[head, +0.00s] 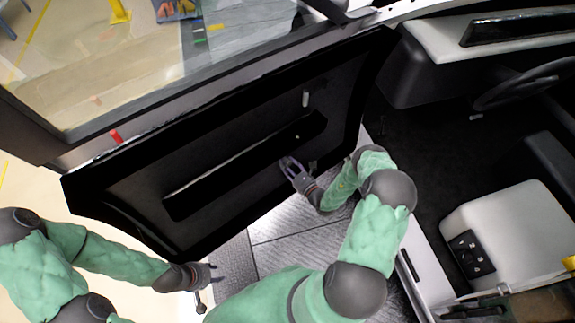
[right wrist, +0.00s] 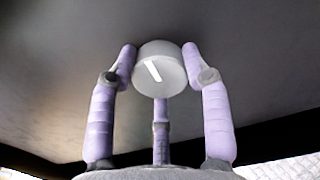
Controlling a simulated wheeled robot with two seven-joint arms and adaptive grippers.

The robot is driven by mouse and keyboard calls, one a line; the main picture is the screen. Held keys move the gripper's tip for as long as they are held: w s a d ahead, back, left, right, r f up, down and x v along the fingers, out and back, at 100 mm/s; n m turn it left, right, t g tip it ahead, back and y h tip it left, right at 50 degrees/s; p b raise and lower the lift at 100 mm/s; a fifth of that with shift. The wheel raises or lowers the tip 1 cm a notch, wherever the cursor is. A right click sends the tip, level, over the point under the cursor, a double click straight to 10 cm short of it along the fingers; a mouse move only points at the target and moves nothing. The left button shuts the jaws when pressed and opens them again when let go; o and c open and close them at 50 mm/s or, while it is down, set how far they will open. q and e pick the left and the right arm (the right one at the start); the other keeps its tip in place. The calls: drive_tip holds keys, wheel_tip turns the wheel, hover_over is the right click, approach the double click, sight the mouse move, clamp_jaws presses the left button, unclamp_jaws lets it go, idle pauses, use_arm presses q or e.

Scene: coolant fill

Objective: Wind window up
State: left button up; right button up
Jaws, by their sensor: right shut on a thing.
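The black door panel (head: 130,190) stands below a window opening (head: 150,70) on the left of the head view. My right gripper (head: 287,162) is at the lower part of the door, below its long armrest (head: 240,165). In the right wrist view, my right gripper's purple fingers (right wrist: 160,75) are closed around a light grey round knob (right wrist: 160,70) with a white mark on its face. The crank arm behind the knob is hidden. My left gripper (head: 207,280) hangs near the door's lower left corner, apart from the panel; its fingers are too small to judge.
A small grey lever (head: 305,99) sits higher on the door. A red tab (head: 116,136) is on the window sill. A white seat or console with black switches (head: 490,225) and a steering wheel (head: 525,85) are at right. Metal tread floor (head: 290,220) lies below the door.

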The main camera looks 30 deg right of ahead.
drive_tip(key=shift+s+f+n, duration=0.1)
drive_tip(key=shift+n, duration=0.5)
drive_tip(key=o, duration=1.1)
drive_tip(key=shift+o, duration=0.2)
drive_tip(key=s+d, duration=0.1)
drive_tip(key=s, duration=1)
drive_tip(key=shift+s+d, duration=0.35)
drive_tip(key=shift+s, duration=0.05)
